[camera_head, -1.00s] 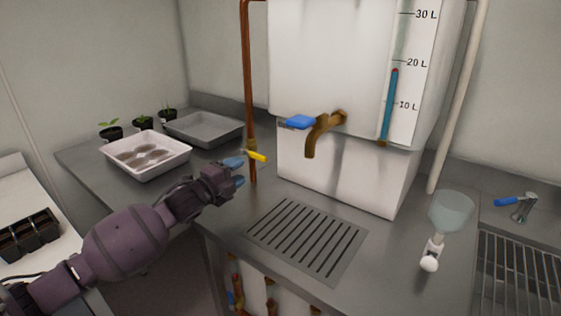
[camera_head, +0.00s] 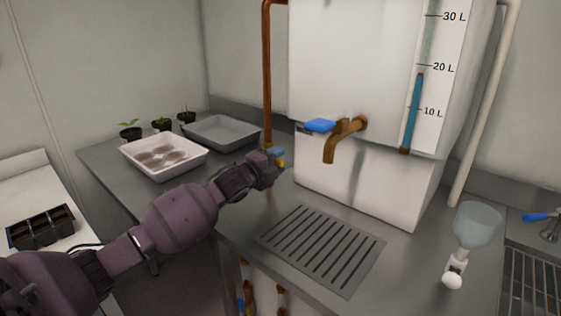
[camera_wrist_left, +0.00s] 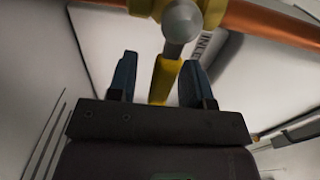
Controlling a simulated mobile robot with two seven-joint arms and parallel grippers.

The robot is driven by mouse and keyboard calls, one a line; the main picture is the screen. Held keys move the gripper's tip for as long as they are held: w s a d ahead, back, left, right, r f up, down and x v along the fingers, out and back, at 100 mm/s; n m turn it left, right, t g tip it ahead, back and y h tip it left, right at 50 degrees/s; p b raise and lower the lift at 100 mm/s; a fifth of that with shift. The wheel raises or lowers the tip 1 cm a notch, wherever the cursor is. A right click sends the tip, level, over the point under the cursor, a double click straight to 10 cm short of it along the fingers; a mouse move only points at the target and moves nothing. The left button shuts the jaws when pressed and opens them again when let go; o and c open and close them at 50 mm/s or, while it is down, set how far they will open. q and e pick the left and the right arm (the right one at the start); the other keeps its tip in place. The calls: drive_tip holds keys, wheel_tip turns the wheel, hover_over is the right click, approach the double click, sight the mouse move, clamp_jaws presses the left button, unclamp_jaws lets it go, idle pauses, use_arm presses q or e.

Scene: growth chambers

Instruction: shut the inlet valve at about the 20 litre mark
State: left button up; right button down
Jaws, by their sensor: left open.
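The inlet valve's yellow lever (camera_head: 281,164) is on the copper pipe left of the white tank (camera_head: 350,60), mostly hidden by my left gripper (camera_head: 277,155). In the left wrist view the lever (camera_wrist_left: 164,78) lies between the two blue fingers of my left gripper (camera_wrist_left: 158,70), which are open with a gap on either side of it. The grey valve stem and yellow valve body (camera_wrist_left: 181,20) are just beyond the fingertips. The blue column in the level gauge (camera_head: 413,110) ends just below the 20 L mark. My right gripper is not in view.
The copper pipe (camera_head: 267,80) rises beside the tank. A brass tap (camera_head: 340,138) with a blue handle (camera_head: 320,125) overhangs a drain grate (camera_head: 322,248). A white tray (camera_head: 163,170), grey tray (camera_head: 222,132) and seedling pots are left; a glass funnel-like vessel (camera_head: 476,224) is right.

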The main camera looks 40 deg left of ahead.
use_arm(q)
drive_tip(key=shift+w, duration=0.6)
drive_tip(key=shift+c, duration=0.2)
clamp_jaws()
